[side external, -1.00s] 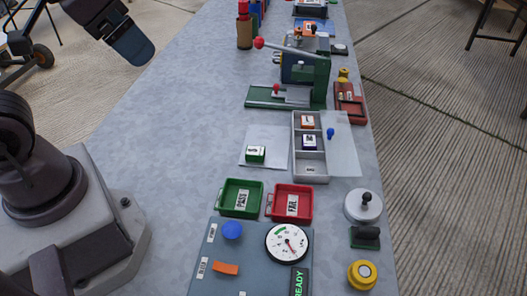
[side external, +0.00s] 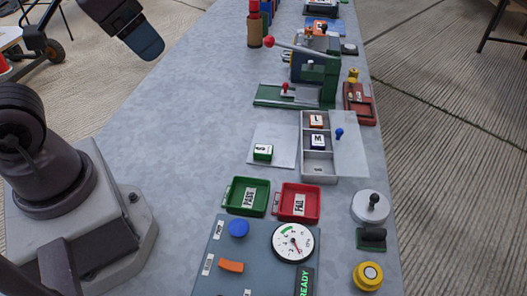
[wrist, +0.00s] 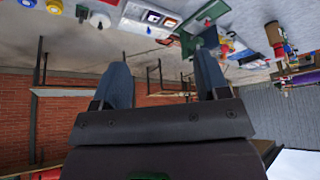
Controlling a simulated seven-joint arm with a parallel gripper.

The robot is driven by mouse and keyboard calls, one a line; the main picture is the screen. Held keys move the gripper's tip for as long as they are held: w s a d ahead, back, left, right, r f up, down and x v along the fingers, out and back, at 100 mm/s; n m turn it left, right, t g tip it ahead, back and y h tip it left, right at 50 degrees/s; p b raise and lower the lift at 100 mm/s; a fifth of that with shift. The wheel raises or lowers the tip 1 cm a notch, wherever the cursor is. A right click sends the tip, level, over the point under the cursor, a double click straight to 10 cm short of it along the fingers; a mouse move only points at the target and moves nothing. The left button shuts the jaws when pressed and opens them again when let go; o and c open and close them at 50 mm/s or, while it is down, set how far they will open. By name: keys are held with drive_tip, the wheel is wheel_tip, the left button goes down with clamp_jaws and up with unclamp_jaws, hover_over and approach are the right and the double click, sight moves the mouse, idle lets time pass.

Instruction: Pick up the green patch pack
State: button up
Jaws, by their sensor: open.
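The green patch pack (side external: 263,152), a small green block with a white label on top, lies on a pale sheet (side external: 285,135) left of the grey compartment tray. My gripper (side external: 147,46) is high at the upper left in the side view, well apart from the pack. In the wrist view my gripper (wrist: 163,78) shows two dark fingers spread wide with nothing between them. I cannot clearly make out the pack in the wrist view.
The grey tray (side external: 318,180) holds blocks marked L and M. A green PASS tray (side external: 235,208), a red FAIL tray (side external: 283,214) and a gauge panel (side external: 250,250) are nearer. A green press (side external: 328,92) stands beyond. The table's left is clear.

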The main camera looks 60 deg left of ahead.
drive_tip(key=w+f+m+g, duration=0.2)
drive_tip(key=w+f+g, duration=0.3)
drive_tip(key=w+f, duration=0.4)
drive_tip(key=m, duration=0.7)
hover_over(263, 149)
wheel_tip(263, 149, down, 12)
drive_tip(key=f, duration=0.7)
drive_tip(key=shift+s+d+f, duration=0.1)
drive_tip(key=shift+d, duration=0.1)
drive_tip(key=shift+a+f, duration=0.2)
drive_tip(key=shift+f, duration=2.8)
drive_tip(key=shift+c, duration=0.5)
drive_tip(key=c, duration=0.9)
